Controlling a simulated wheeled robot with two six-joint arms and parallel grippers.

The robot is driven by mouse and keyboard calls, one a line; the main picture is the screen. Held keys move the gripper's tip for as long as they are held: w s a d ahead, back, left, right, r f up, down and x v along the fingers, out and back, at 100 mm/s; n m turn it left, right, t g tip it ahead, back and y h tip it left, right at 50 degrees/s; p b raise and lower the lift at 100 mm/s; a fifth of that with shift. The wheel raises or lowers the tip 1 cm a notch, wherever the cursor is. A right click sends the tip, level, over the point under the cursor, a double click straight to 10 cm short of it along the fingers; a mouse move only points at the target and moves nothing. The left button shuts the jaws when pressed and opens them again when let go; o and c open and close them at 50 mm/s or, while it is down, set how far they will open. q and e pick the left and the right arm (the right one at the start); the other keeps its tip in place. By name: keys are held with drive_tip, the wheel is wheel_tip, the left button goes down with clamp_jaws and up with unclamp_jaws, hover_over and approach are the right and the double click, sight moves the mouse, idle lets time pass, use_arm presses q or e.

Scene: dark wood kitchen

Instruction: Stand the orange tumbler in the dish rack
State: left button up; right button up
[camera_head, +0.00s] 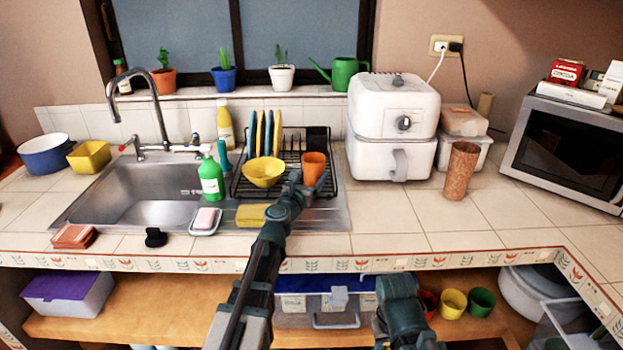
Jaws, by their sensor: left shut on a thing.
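The orange tumbler (314,163) is upright at the right part of the black dish rack (333,176). My left gripper (308,183) reaches over the counter edge and is shut on the tumbler from the near side. The gripper hides the tumbler's lower part, so I cannot tell whether its base touches the rack floor. Of my right arm only dark links show at the bottom, below the counter edge; its gripper is not visible.
A yellow bowl (264,172) and several upright plates (264,134) occupy the rack's left side. A white air fryer (394,118) stands just right of the rack. A brown patterned cup (461,171) stands farther right. A green soap bottle (211,178) is left, beside the sink.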

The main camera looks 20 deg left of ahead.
use_arm(q)
drive_tip(key=shift+f, duration=0.2)
drive_tip(key=o, duration=1.4)
drive_tip(key=shift+r, duration=0.15)
drive_tip(key=shift+r, duration=0.2)
drive_tip(key=s, duration=0.4)
drive_tip(key=s+a, duration=0.1)
drive_tip(key=s, duration=0.7)
drive_tip(key=shift+a+f, duration=0.1)
drive_tip(key=shift+a, duration=0.1)
